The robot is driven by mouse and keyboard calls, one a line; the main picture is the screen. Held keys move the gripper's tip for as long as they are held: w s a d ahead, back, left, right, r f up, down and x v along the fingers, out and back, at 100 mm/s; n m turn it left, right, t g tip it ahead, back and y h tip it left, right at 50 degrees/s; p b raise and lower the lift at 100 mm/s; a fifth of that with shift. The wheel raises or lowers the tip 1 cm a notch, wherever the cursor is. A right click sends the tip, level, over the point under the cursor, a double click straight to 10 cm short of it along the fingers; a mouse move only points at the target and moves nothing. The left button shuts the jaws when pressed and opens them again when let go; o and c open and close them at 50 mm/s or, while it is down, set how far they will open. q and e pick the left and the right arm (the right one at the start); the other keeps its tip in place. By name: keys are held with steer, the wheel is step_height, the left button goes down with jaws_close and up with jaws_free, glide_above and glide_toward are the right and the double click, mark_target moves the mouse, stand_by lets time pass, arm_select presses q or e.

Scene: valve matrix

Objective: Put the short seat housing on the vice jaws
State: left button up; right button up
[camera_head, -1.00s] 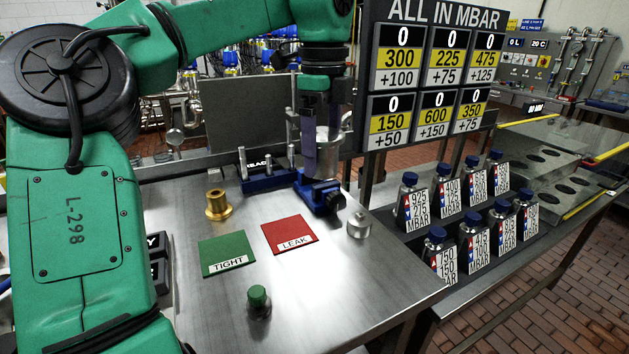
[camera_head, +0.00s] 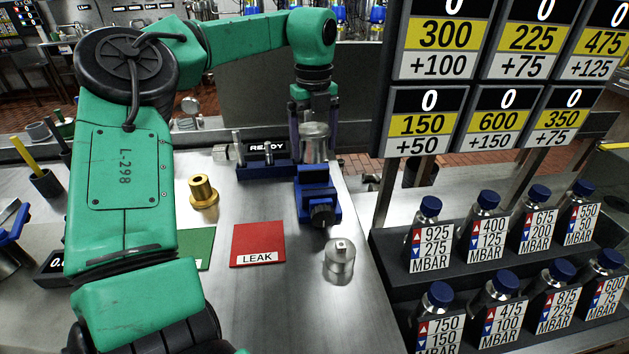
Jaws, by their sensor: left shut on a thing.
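A silver cylindrical housing (camera_head: 314,146) is upright between the fingers of my left gripper (camera_head: 314,154), which is shut on it. The blue vice (camera_head: 318,196) stands right below it on the steel bench. The housing's lower end is at the top of the vice jaws (camera_head: 313,174); I cannot tell whether it touches them or hangs just above. My right gripper is not in view.
A brass flanged part (camera_head: 203,193) and a silver stepped part (camera_head: 339,262) stand on the bench (camera_head: 290,300). A red LEAK mat (camera_head: 258,242) and a partly hidden green mat (camera_head: 197,246) lie in front. Labelled bottles (camera_head: 430,236) and the number board (camera_head: 480,75) are at right.

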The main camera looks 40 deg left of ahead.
arm_select(q)
glide_above(316, 176)
steer(key=s+d, duration=0.2)
step_height(316, 176, down, 6)
steer(key=shift+d+f, duration=0.1)
steer(key=shift+d, duration=0.05)
steer(key=f, duration=0.2)
steer(key=f+p, duration=0.1)
steer(key=shift+s+f, duration=0.2)
steer(key=shift+f, duration=0.15)
steer(key=shift+w+f, duration=0.1)
steer(key=shift+w, duration=0.05)
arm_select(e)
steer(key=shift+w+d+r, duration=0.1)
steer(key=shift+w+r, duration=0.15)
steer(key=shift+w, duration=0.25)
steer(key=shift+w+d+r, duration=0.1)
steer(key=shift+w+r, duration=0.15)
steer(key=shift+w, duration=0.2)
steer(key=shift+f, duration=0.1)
